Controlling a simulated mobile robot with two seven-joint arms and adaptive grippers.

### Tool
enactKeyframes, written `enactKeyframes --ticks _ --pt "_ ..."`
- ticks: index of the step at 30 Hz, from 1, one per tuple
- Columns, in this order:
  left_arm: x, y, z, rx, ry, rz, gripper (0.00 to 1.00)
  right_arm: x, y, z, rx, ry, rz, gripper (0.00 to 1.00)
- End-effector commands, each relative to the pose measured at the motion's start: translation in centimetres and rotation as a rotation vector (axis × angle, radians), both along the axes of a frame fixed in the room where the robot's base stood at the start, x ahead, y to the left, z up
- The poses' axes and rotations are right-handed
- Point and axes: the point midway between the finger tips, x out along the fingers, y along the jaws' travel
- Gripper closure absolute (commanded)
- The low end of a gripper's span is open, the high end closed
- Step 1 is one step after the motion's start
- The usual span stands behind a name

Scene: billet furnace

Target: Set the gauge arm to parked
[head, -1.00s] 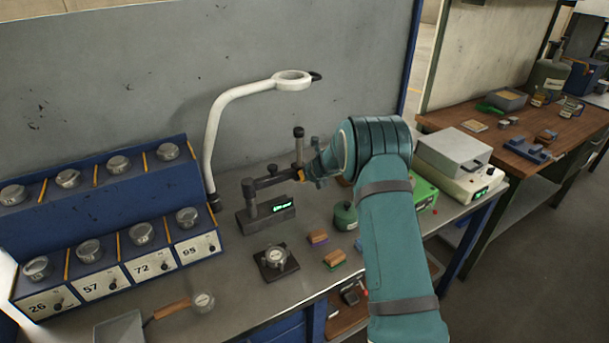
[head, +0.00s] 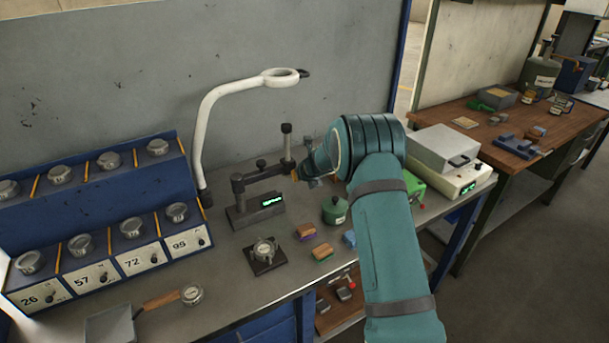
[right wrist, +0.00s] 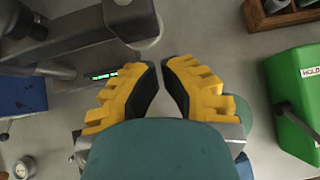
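The gauge is a dark stand (head: 258,210) with a green lit display on the bench. Its arm (head: 265,174) reaches right from a short post and carries an upright rod (head: 287,143) at its far end. In the right wrist view the gauge arm (right wrist: 85,35) comes in from the upper left, its rounded end above the fingertips. My right gripper (head: 297,173) is beside that end, seemingly just right of it. Its yellow fingers (right wrist: 161,62) have their tips close together with a narrow gap and nothing held. Contact with the arm cannot be told. My left gripper is not in view.
A white ring lamp (head: 205,130) stands behind the gauge. A blue rack (head: 95,225) with several round weights is at left. A round dial piece (head: 264,252), small blocks (head: 306,231) and a green pot (head: 335,210) stand in front. A green box (right wrist: 298,100) is at right.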

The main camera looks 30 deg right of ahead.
Motion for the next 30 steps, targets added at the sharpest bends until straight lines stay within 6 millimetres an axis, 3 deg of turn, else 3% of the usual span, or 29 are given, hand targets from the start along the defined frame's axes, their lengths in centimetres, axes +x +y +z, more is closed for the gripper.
enactKeyframes --ticks 2,15,30 --pt "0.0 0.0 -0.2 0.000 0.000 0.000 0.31 0.0 0.4 -0.1 0.000 0.002 0.001 1.00" --pt "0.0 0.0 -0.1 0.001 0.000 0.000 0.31 -6.0 0.4 5.9 0.000 0.003 0.001 1.00" --pt "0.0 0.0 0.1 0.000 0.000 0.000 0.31 -7.2 0.4 6.8 -0.001 0.005 0.001 1.00"
